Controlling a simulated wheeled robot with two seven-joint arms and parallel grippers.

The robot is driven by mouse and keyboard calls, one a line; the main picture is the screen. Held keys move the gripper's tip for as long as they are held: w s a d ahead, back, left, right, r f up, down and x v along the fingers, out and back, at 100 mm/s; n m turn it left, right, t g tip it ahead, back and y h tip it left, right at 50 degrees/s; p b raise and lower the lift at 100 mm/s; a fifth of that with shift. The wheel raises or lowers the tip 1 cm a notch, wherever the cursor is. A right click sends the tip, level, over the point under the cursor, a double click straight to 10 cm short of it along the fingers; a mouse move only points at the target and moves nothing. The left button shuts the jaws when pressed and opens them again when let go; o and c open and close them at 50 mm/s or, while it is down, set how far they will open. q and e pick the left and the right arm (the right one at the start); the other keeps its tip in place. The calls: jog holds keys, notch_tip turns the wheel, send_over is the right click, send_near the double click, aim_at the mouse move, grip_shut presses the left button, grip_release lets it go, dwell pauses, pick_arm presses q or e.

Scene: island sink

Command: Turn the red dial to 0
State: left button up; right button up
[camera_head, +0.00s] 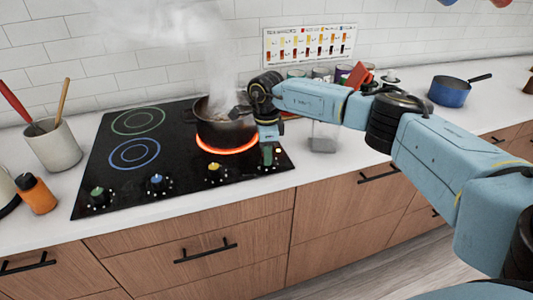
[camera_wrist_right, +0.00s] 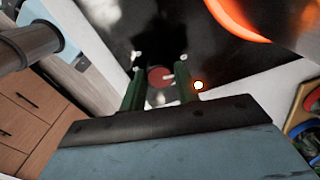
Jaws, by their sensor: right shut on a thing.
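The black cooktop (camera_head: 95,170) has a row of dials along its front edge. My right gripper (camera_head: 268,156) points down over the right end of this row and hides the red dial in the head view. In the right wrist view the red dial (camera_wrist_right: 160,76) shows between the two green fingers of my right gripper (camera_wrist_right: 160,84), which is shut on it. A pale pointer mark sits at the dial's right side; the number it points at cannot be read. The burner ring (camera_head: 227,149) at the right glows orange-red. My left gripper is not in view.
A dark steaming pot (camera_head: 226,132) stands on the glowing ring, close to my right wrist. Green (camera_head: 98,196), blue (camera_head: 156,182) and yellow (camera_head: 213,171) dials stand to the left. A utensil crock (camera_head: 54,148) and orange bottle (camera_head: 37,196) are at far left. A blue saucepan (camera_head: 449,93) stands right.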

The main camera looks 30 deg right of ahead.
jog(key=shift+n, duration=1.2)
jog(key=o, duration=1)
notch_tip(320, 180, up, 14)
jog(key=shift+f, duration=0.25)
